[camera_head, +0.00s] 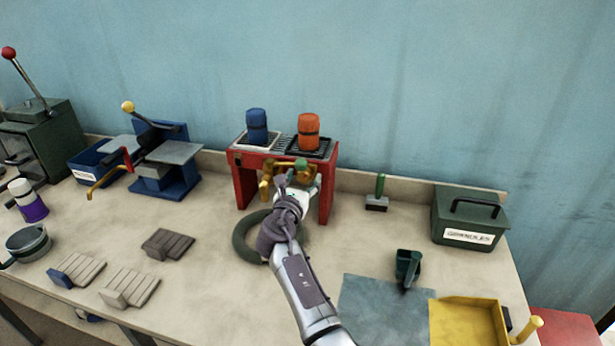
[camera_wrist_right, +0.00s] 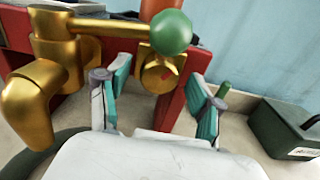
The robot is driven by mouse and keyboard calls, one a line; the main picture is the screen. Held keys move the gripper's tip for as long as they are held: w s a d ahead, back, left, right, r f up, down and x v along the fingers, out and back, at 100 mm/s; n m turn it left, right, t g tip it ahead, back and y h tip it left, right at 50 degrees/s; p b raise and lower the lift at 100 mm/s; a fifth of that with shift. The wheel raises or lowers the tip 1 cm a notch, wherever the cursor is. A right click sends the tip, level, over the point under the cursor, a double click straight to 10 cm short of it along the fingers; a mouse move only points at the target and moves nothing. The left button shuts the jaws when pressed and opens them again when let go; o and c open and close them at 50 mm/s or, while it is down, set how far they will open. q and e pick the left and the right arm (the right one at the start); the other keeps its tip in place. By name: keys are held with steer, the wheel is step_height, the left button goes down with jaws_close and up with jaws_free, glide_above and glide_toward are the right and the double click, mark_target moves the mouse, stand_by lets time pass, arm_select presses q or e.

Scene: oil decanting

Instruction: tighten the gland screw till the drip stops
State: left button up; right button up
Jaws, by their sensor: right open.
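A brass tap (camera_wrist_right: 62,62) is mounted on the front of a red stand (camera_head: 243,185); it also shows in the head view (camera_head: 266,187). Its lever ends in a green ball (camera_wrist_right: 171,32). Below the ball is a brass gland screw (camera_wrist_right: 158,75) with a small red mark. My right gripper (camera_head: 298,183) is in front of the tap. In the right wrist view the open jaws (camera_wrist_right: 158,100) have teal pads to either side, just short of the screw, with nothing between them. A drip cannot be made out. My left gripper is not in view.
Blue (camera_head: 257,127) and orange (camera_head: 308,132) containers stand on the red stand. A green box (camera_head: 468,216), a brush (camera_head: 377,200) and a yellow tray (camera_head: 465,322) are to the right.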

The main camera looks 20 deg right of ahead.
steer(key=shift+s+a+r, duration=0.1)
steer(key=shift+c, duration=0.4)
steer(key=c, duration=1.1)
steer(key=shift+o, duration=0.2)
steer(key=m+b, duration=0.2)
steer(key=m, duration=0.1)
steer(key=shift+f, duration=0.2)
steer(key=m+b, duration=0.1)
steer(key=m, duration=0.1)
steer(key=shift+r+m, duration=0.15)
steer(key=shift+m, duration=0.15)
steer(key=o, duration=1.1)
steer(key=shift+o, duration=0.2)
